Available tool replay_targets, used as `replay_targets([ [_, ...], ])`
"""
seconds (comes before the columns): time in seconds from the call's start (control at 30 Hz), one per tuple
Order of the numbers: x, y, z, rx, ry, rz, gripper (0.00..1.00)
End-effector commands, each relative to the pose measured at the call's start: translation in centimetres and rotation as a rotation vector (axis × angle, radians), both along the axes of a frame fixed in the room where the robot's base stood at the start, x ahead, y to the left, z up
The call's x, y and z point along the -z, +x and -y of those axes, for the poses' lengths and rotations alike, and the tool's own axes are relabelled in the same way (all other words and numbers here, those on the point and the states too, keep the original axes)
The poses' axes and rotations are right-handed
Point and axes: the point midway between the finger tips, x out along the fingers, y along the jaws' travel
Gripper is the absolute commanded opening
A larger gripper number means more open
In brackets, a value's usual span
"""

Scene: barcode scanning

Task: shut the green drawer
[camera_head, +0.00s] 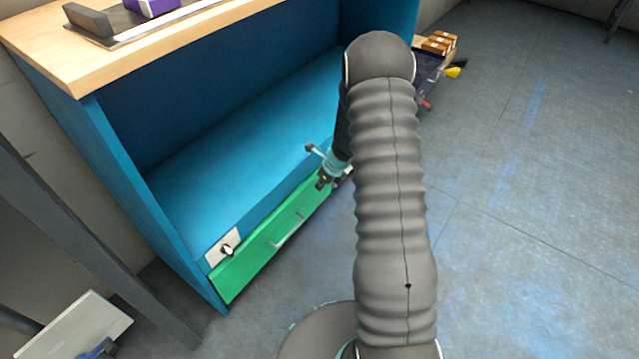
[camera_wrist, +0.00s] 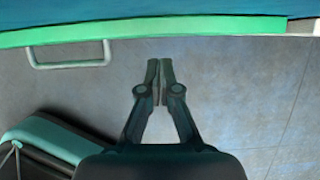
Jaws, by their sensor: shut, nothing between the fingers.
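The green drawer (camera_head: 262,250) is at the bottom of the blue cabinet, with a pale bar handle (camera_head: 288,230) on its front. Its front looks about level with the cabinet; I cannot tell whether a small gap is left. In the wrist view the drawer (camera_wrist: 200,26) is a green strip across the top, with its handle (camera_wrist: 68,64) at the left. My gripper (camera_head: 322,184) is by the right part of the drawer front, partly hidden by my arm. In the wrist view my gripper (camera_wrist: 160,64) is shut and empty, fingers towards the green front, right of the handle, apparently apart from it.
The blue cabinet (camera_head: 100,160) has an open shelf above the drawer and a wooden top (camera_head: 60,55). A white plate with a dark knob (camera_head: 226,248) sits above the drawer's left end. A low cart with boxes (camera_head: 436,44) stands beyond. The floor at the right is clear.

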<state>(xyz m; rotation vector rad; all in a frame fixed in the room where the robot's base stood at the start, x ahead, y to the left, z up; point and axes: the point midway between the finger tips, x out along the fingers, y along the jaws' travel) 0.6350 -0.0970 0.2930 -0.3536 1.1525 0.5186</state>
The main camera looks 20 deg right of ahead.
Motion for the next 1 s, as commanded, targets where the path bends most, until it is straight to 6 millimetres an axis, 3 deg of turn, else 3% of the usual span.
replay_targets([
  [0.07, 0.1, -0.9, 1.3, 0.011, -0.002, 0.000, 0.00],
  [0.1, -1.6, -1.0, 1.4, 0.007, -0.004, 0.004, 0.00],
  [0.2, -3.6, -1.8, 2.0, 0.009, -0.004, 0.003, 0.00],
  [0.5, -8.1, -3.5, 3.5, 0.018, -0.003, 0.001, 0.00],
  [0.7, -9.2, -3.9, 3.6, 0.016, -0.003, -0.001, 0.00],
  [1.0, -9.2, -4.0, 3.4, -0.049, -0.019, 0.010, 0.00],
])
